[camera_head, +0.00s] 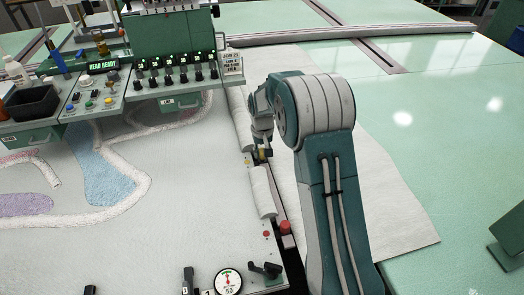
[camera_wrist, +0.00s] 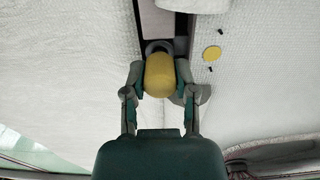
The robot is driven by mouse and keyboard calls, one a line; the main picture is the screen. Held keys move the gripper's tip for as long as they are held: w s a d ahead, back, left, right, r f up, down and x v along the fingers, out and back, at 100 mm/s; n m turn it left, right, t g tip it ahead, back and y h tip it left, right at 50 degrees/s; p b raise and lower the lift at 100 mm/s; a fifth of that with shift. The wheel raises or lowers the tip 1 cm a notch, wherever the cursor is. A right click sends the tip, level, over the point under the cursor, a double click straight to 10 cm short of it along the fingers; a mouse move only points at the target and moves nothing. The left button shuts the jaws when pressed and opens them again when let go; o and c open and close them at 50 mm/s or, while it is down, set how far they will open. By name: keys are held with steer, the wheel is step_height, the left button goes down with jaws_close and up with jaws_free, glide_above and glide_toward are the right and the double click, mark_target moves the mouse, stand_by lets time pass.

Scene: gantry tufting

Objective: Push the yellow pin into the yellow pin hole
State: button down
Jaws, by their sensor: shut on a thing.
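My gripper (camera_wrist: 160,88) is shut on the yellow pin (camera_wrist: 160,73), whose rounded yellow head sits between the two fingers in the wrist view. A grey ring-like part (camera_wrist: 157,46) shows just beyond the head, by a dark gap in a narrow rail; the pin's lower end is hidden. A flat yellow disc (camera_wrist: 212,53) lies on the white cloth to the right of the pin. In the head view my gripper (camera_head: 262,156) is low at the rail along the cloth's edge, beside the yellow disc (camera_head: 247,162). The yellow pin hole itself is not clearly visible, and I cannot tell how deep the pin sits.
A rolled white cloth edge (camera_head: 262,192) runs along the rail. A red knob (camera_head: 285,227), a black lever (camera_head: 265,268) and a round dial (camera_head: 229,281) stand nearer. A control panel (camera_head: 165,73) with switches stands behind left. The green table (camera_head: 430,120) at right is mostly clear.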

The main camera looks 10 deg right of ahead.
steer(key=shift+f, duration=0.7)
steer(key=shift+c, duration=1.6)
jaws_free()
step_height(320, 180, up, 12)
steer(key=shift+f, duration=0.1)
